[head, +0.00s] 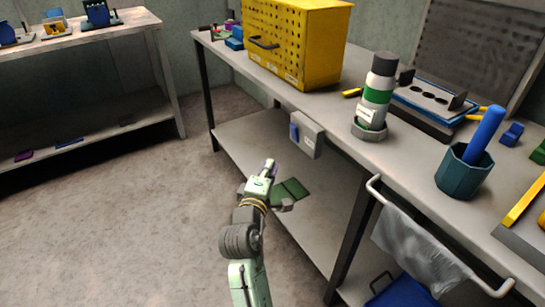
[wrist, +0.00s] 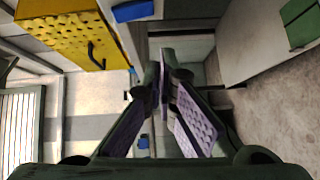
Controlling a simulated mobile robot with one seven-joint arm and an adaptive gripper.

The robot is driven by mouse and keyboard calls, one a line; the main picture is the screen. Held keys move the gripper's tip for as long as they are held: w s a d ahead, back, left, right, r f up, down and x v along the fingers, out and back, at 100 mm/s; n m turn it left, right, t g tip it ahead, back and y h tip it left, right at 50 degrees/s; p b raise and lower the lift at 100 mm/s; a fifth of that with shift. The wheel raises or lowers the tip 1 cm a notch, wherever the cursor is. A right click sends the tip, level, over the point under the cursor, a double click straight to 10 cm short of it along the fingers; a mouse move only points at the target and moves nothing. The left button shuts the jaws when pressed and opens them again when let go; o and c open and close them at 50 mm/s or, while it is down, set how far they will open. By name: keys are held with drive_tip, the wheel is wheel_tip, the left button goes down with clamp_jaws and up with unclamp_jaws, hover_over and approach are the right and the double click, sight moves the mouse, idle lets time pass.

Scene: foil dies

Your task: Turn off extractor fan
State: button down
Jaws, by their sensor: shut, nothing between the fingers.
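A grey switch box (head: 309,137) with a blue rocker (head: 294,132) is mounted on the front edge of the workbench. A dark mesh panel (head: 478,45) stands at the back right of the bench and may be the extractor fan. My gripper (head: 269,168) is shut and empty, in front of the bench, a little below and left of the switch box and apart from it in the picture. In the wrist view its purple-padded fingers (wrist: 163,82) come together at the tips. A blue patch (wrist: 133,11) shows above them; I cannot tell whether it is the rocker.
The workbench (head: 335,110) carries a yellow perforated cabinet (head: 300,45), a green-banded bottle (head: 377,90) and a teal cup (head: 464,171). A rail with a grey cloth (head: 415,250) juts from the bench front. A green item (head: 290,192) lies below. Floor on the left is clear.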

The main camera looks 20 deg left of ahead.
drive_tip(key=shift+s+d+f, duration=0.1)
drive_tip(key=shift+s+d, duration=0.05)
drive_tip(key=shift+s, duration=1.15)
